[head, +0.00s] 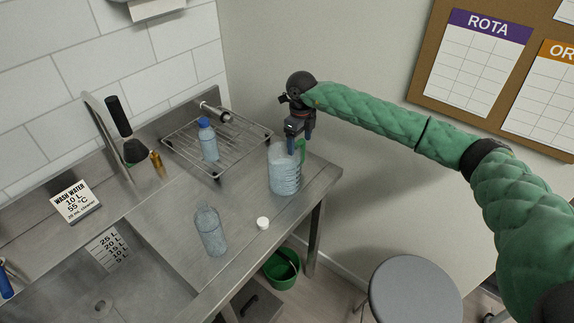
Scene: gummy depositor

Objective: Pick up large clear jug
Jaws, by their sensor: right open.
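The large clear jug (284,172) stands upright on the steel counter near its right end, with a green handle (301,150) at its upper right. My right gripper (297,146) comes in from the right and is above the jug's rim, pointing down. My left gripper is out of view.
A blue-capped bottle (208,140) stands on a wire rack (180,135) behind. The sink (100,285) is at left. A stool (415,290) and green bucket (281,268) are below.

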